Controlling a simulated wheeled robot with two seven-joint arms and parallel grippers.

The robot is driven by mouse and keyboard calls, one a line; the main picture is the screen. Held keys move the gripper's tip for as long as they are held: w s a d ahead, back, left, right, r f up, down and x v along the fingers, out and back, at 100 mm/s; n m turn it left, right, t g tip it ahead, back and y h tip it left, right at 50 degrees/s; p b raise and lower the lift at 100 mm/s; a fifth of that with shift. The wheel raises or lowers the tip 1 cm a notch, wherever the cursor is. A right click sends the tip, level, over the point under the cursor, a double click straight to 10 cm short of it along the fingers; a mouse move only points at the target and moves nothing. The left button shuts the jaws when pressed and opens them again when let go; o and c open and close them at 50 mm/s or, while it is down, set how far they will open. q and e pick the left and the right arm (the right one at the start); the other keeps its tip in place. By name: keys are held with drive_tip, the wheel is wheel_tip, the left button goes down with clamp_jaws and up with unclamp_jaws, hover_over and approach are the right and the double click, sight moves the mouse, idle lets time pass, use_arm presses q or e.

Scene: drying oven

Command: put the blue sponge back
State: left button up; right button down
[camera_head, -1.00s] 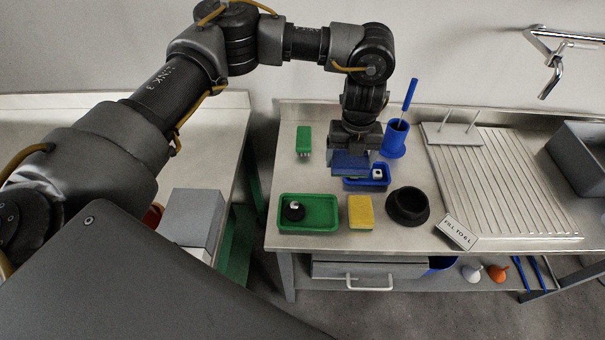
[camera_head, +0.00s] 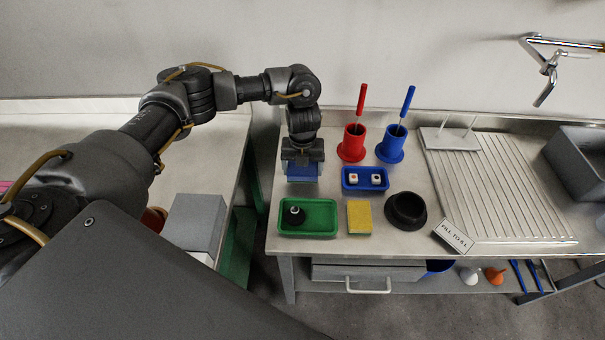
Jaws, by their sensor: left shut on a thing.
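My left gripper (camera_head: 302,163) is shut on the blue sponge (camera_head: 303,174), at the back left of the steel counter. The sponge shows as a blue block under the jaws. I cannot tell whether it touches the counter. The green tray (camera_head: 325,228) with a small dark and white item (camera_head: 295,213) in it lies in front of the gripper. A yellow sponge (camera_head: 359,218) lies flat to the right of that tray. My right gripper is not in view.
A blue tray (camera_head: 346,186) holds two small white items. A red pot (camera_head: 353,146) and a blue pot (camera_head: 393,146) hold upright handles behind it. A black bowl (camera_head: 405,210), a ribbed drainboard (camera_head: 490,190) and a small sign (camera_head: 454,235) stand to the right.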

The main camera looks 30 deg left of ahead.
sight(302, 175)
use_arm(q)
drive_tip(key=shift+f, duration=1.6)
drive_tip(key=shift+f, duration=0.1)
drive_tip(key=o, duration=1)
drive_tip(key=shift+c, duration=0.2)
wheel_tip(302, 175, up, 12)
drive_tip(key=shift+r+p, duration=0.15)
drive_tip(key=shift+p, duration=0.15)
